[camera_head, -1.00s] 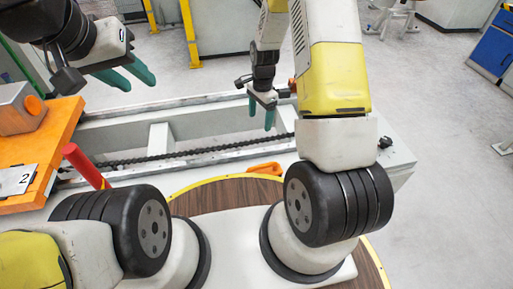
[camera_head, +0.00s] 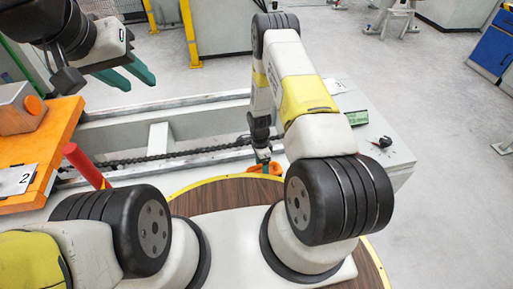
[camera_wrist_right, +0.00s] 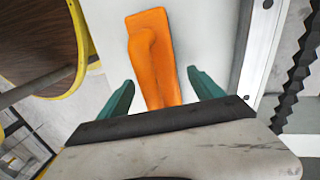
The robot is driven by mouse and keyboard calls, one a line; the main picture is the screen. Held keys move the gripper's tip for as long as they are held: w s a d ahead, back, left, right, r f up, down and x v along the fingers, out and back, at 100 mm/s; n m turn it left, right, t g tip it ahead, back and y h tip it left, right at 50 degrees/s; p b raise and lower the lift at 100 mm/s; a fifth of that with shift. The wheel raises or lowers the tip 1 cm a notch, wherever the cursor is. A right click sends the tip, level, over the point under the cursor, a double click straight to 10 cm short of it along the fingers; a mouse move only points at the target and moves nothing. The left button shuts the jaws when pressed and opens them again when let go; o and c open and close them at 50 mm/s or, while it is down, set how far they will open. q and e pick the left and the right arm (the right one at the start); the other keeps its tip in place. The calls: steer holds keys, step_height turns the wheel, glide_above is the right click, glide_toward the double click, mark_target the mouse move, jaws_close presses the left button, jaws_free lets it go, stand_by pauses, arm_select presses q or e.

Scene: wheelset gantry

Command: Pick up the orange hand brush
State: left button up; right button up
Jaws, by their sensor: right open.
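The orange hand brush (camera_wrist_right: 152,55) lies on a pale flat surface in the right wrist view. Its narrow handle end sits between the two green fingers of my right gripper (camera_wrist_right: 160,95), with a gap on each side. In the head view the brush (camera_head: 274,167) is partly hidden by my right gripper (camera_head: 263,158), which points down at it. My left gripper (camera_head: 128,77) is at upper left in the head view, its green fingers apart and empty, far from the brush.
A black chain (camera_head: 190,153) runs along the gantry. A round wooden top with a yellow rim (camera_head: 205,195) is in front.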

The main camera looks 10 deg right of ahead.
steer(key=shift+s+f, duration=0.1)
steer(key=shift+f, duration=0.55)
steer(key=c, duration=1.6)
steer(key=shift+r, duration=0.1)
steer(key=shift+r, duration=0.45)
steer(key=r, duration=0.1)
steer(key=s+r, duration=0.1)
steer(key=shift+a+r, duration=0.25)
steer(key=shift+r, duration=0.1)
steer(key=s+a, duration=0.2)
steer(key=s, duration=0.2)
steer(key=s+a+r, duration=0.1)
steer(key=s+a, duration=0.2)
steer(key=s, duration=0.1)
steer(key=s+a, duration=0.3)
steer(key=s, duration=0.1)
steer(key=shift+s+r, duration=0.15)
steer(key=shift+s, duration=0.15)
